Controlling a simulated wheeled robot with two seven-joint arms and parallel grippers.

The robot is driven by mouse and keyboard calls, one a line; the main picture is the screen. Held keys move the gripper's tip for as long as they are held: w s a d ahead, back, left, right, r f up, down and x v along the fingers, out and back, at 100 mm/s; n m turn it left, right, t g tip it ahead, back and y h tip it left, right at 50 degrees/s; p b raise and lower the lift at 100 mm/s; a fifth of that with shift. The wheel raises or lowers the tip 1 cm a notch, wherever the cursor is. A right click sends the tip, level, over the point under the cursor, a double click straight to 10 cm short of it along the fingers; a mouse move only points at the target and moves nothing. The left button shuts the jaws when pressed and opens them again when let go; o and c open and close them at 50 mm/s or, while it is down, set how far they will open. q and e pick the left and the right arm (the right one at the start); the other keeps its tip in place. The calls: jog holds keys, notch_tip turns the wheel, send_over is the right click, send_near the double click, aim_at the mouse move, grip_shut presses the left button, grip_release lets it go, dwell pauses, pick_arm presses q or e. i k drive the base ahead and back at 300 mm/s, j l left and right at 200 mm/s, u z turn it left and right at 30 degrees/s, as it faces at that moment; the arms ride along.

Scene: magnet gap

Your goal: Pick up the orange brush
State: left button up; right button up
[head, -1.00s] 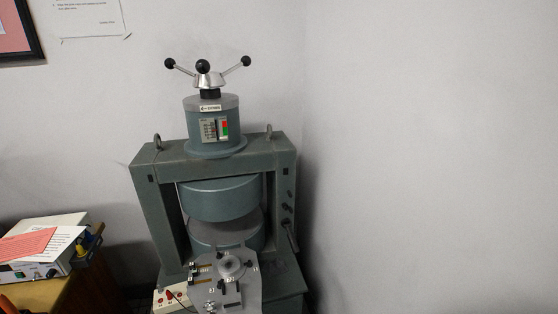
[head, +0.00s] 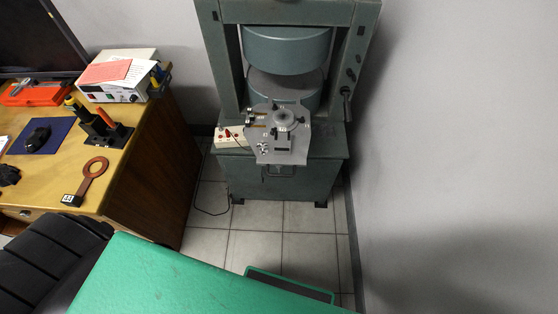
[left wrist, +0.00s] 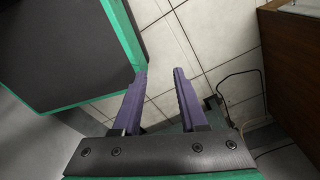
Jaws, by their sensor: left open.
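An orange handle (head: 106,117), which looks like the orange brush, stands tilted in a black holder (head: 106,134) on the wooden desk at the left of the head view. Its lower end is hidden in the holder. A yellow-and-black handled tool (head: 76,107) stands beside it. My left gripper (left wrist: 160,71) shows in the left wrist view with two purple fingers apart and nothing between them, over the tiled floor. The brush is not in that view. Neither gripper shows in the head view.
The wooden desk (head: 150,170) also bears a brown ring-ended paddle (head: 93,172), a dark blue mat (head: 42,136) with a black mouse, and an instrument box (head: 115,90). A grey-green magnet (head: 285,170) stands right of the desk. Tiled floor (head: 255,215) lies between.

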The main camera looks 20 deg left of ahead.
aim_at(100, 110)
jog(key=i+j, duration=0.15)
jog(key=j, duration=0.2)
jog(key=i+j, duration=0.2)
jog(key=j+u, duration=0.1)
jog(key=u, duration=1.9)
jog(key=z, duration=1.45)
jog(key=u, duration=1.45)
jog(key=i+j, duration=0.15)
jog(key=j, duration=0.15)
jog(key=i+j+z, duration=0.15)
jog(key=j, duration=0.5)
jog(key=i+z, duration=0.05)
